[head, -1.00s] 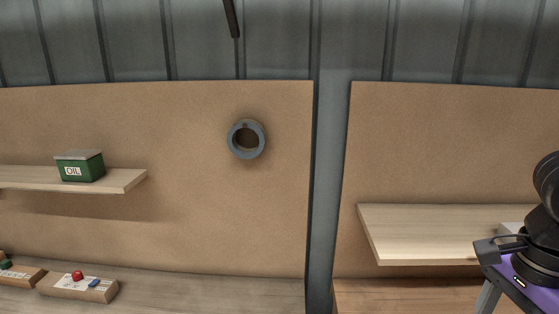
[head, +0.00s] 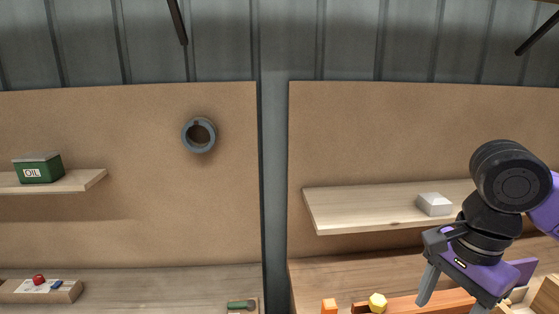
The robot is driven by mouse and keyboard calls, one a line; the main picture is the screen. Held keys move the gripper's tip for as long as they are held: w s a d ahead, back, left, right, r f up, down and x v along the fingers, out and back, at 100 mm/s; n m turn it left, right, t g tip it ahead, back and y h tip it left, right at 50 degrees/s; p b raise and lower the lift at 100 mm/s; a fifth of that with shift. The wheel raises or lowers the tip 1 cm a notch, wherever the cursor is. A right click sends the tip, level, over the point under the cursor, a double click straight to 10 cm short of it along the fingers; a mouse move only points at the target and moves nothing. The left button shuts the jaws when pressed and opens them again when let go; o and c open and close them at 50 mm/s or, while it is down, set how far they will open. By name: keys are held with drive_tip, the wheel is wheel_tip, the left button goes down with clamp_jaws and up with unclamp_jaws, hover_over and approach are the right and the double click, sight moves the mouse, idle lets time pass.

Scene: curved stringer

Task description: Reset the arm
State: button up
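My gripper (head: 450,303) is at the lower right of the head view, on my purple and black arm, pointing down. Its grey fingers stand apart, and the right one runs into the bottom edge of the picture. I see nothing held between them, though the lower end is cut off. The gripper appears in front of the workbench (head: 330,272), below the right shelf.
A right shelf (head: 350,207) carries a white block (head: 434,204). An orange block (head: 329,306) and a yellow piece (head: 377,302) lie left of the gripper. A green oil box (head: 38,168) sits on the left shelf (head: 85,181). A grey ring (head: 199,134) hangs on the board.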

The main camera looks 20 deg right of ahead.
drive_tip(key=w+a+r+n+t+y, duration=0.2)
drive_tip(key=w+a+r+n+t, duration=0.15)
drive_tip(key=w, duration=0.35)
drive_tip(key=w+a+r+n+t+y, duration=0.1)
drive_tip(key=w+a+r+n+t, duration=0.3)
drive_tip(key=w, duration=0.4)
drive_tip(key=w+a+r+n+t+y+b, duration=0.1)
drive_tip(key=w+r+n+t, duration=0.1)
drive_tip(key=r+t, duration=0.4)
drive_tip(key=w+a+r+n+t+y+b, duration=0.1)
drive_tip(key=a+r+n+t+y, duration=0.1)
drive_tip(key=r+t, duration=0.4)
drive_tip(key=s+d+f+m+t+h+b, duration=0.1)
drive_tip(key=s+f+m+h, duration=0.1)
drive_tip(key=s+f+h, duration=0.65)
drive_tip(key=s+d+f+m+h+b, duration=0.15)
drive_tip(key=s+f+h, duration=0.3)
drive_tip(key=f, duration=0.65)
drive_tip(key=s+a+f+n+g+y+b, duration=0.1)
drive_tip(key=s+a+f+n+g+y, duration=0.2)
drive_tip(key=s+f, duration=0.8)
drive_tip(key=s+a+f+n+g+y+b, duration=0.2)
drive_tip(key=s+a+f+n, duration=0.4)
drive_tip(key=s+f, duration=0.4)
drive_tip(key=s+a+g+y, duration=0.1)
drive_tip(key=s, duration=0.2)
drive_tip(key=shift+s+f+n+y, duration=0.3)
drive_tip(key=shift+s+f+n, duration=0.05)
drive_tip(key=shift+f+n, duration=0.05)
